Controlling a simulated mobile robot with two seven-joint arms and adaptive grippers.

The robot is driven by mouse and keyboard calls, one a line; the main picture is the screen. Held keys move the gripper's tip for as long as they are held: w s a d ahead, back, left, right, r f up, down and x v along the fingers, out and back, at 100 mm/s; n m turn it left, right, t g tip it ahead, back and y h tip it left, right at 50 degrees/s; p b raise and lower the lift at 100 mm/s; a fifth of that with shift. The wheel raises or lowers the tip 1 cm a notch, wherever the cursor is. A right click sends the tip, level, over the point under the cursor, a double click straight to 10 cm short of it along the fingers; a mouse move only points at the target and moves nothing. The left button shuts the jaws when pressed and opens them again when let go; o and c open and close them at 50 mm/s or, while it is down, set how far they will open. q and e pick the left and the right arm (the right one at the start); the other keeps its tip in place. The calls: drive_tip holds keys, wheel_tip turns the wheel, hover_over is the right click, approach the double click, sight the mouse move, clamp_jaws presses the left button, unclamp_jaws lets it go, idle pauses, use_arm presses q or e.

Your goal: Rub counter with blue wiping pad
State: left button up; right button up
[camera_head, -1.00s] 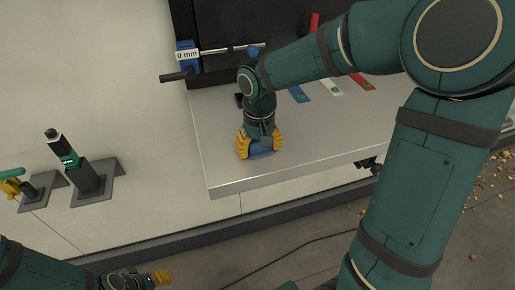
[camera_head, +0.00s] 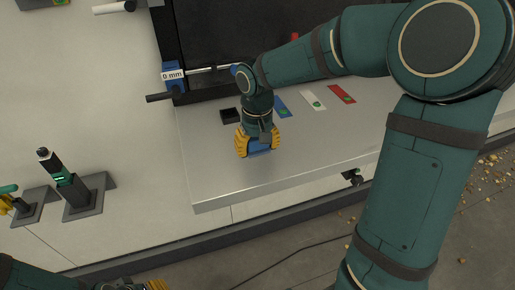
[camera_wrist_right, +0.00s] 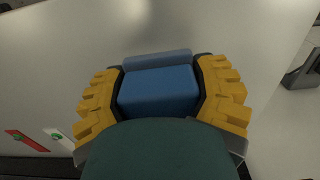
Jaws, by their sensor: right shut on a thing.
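The blue wiping pad (camera_head: 259,149) is between the yellow fingers of my right gripper (camera_head: 257,145), which is shut on it. In the right wrist view the pad (camera_wrist_right: 158,88) fills the space between both fingers. The pad is low at the grey metal counter (camera_head: 222,185), near its left front part; whether it touches the surface cannot be made out for certain. My left gripper (camera_head: 150,286) shows only in part at the bottom edge, so its opening cannot be judged.
Blue, white (camera_head: 313,100) and red (camera_head: 341,94) strips with green dots lie on the counter behind my right arm. A small black tray (camera_head: 230,115) is near the gripper.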

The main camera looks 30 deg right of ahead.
drive_tip(key=shift+d+r, duration=0.1)
drive_tip(key=shift+r, duration=0.5)
drive_tip(key=shift+r+p, duration=0.45)
drive_tip(key=shift+r, duration=0.55)
